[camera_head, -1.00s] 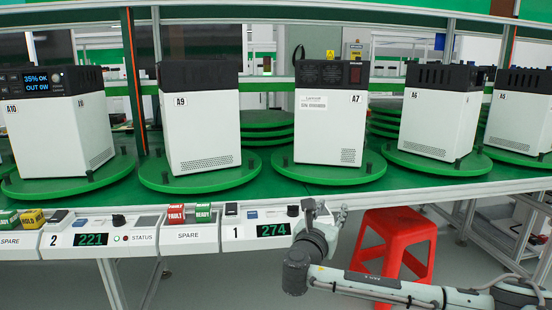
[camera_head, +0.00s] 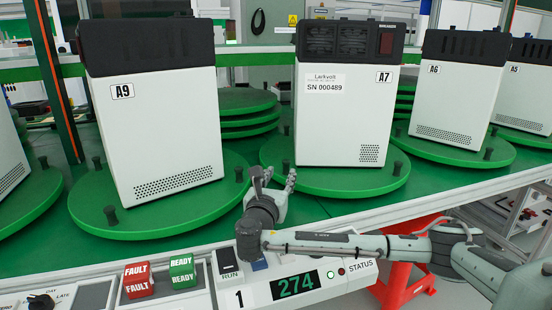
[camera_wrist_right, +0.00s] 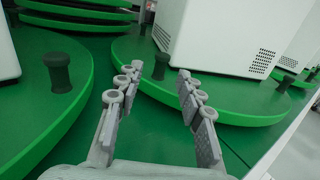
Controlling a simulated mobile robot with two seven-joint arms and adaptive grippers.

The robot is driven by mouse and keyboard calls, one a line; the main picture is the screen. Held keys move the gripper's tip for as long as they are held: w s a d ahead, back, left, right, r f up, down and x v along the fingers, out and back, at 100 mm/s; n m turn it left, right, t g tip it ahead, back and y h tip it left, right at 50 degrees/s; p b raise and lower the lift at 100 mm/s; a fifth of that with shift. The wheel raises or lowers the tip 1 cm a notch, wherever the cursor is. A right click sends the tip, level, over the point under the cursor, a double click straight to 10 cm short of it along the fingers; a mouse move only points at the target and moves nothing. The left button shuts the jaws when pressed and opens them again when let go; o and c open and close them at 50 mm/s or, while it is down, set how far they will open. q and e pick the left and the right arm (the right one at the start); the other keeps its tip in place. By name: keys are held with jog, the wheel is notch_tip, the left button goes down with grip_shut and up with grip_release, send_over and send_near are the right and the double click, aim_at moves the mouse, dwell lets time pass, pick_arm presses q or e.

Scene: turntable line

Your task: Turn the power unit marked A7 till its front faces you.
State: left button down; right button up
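The power unit marked A7 (camera_head: 345,120) is a white box with a dark top, standing on a green turntable (camera_head: 350,182). The face toward me has the A7 label, a serial sticker, a small vent grille and a dark red panel in the top; no lit screen shows on it. A dark peg (camera_head: 287,160) stands at the turntable's left edge. My right gripper (camera_head: 274,177) is open and empty near that edge. In the right wrist view, its fingertips (camera_wrist_right: 160,73) are apart, and the same peg (camera_wrist_right: 160,66) shows just beyond the gap between them. My left gripper is out of view.
Unit A9 (camera_head: 160,130) stands on its turntable (camera_head: 150,217) to the left, close to my right gripper. Units A6 (camera_head: 450,95) and A5 (camera_head: 525,85) stand to the right. A control panel (camera_head: 350,279) with FAULT (camera_head: 138,281) and READY (camera_head: 182,271) blocks runs along the front edge.

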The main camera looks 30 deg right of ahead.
aim_at(285, 165)
jog(key=x, duration=0.7)
jog(key=shift+d, duration=0.2)
grip_shut()
jog(key=shift+w, duration=0.1)
